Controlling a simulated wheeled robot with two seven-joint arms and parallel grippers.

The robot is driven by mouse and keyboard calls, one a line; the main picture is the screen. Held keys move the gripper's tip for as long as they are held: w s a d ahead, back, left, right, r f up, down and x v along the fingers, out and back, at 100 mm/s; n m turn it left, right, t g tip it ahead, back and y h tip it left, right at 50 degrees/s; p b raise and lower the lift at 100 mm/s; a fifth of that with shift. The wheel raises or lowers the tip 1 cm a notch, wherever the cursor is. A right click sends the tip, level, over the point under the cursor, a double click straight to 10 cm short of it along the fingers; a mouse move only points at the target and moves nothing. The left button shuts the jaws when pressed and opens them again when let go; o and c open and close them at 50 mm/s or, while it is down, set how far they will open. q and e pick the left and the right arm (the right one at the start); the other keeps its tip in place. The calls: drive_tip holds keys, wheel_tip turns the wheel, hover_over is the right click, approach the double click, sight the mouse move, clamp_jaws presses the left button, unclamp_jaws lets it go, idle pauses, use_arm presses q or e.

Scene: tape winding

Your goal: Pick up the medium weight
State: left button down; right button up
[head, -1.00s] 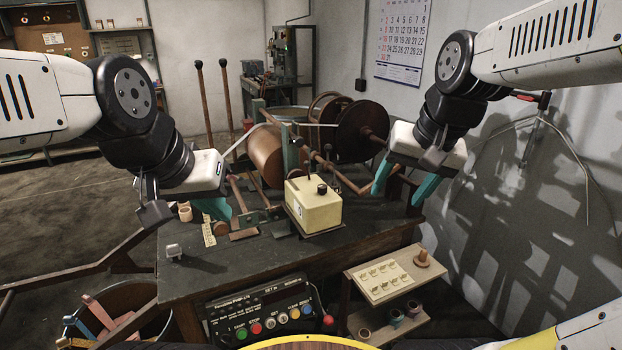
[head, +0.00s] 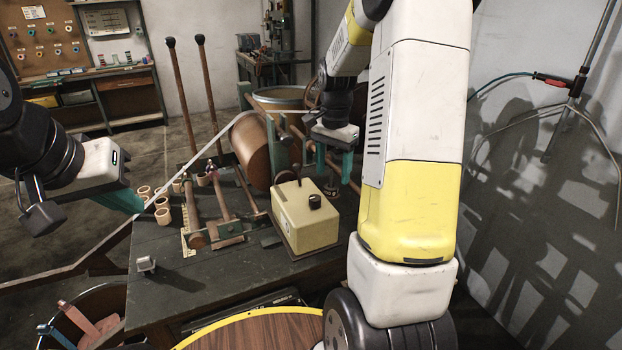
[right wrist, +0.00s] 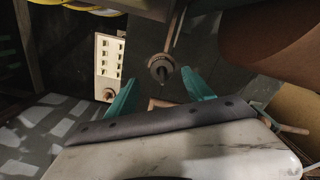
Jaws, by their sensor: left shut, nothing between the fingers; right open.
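My right gripper (head: 334,165) is open behind the cream box, its teal fingers pointing down. In the right wrist view, a small round dark piece with a pin (right wrist: 160,68) shows between and beyond the open fingers (right wrist: 160,86); nothing touches it. I cannot tell whether it is the medium weight. A small dark piece (head: 331,187) shows below the right gripper in the head view. My left gripper (head: 128,201) is shut and empty, left of several small tan cups (head: 162,215). No weight can be clearly told apart by size.
The cream box (head: 305,214) stands on the dark workbench (head: 190,296). A winding machine with a copper-brown drum (head: 257,150) stands behind it. A small metal block (head: 146,264) is at the bench's left.

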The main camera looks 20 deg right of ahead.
sight(331, 183)
wheel_tip(331, 183, down, 5)
drive_tip(key=shift+w+a+r, duration=0.1)
drive_tip(key=shift+a+r, duration=0.05)
drive_tip(key=shift+r, duration=0.05)
drive_tip(key=shift+c, duration=0.2)
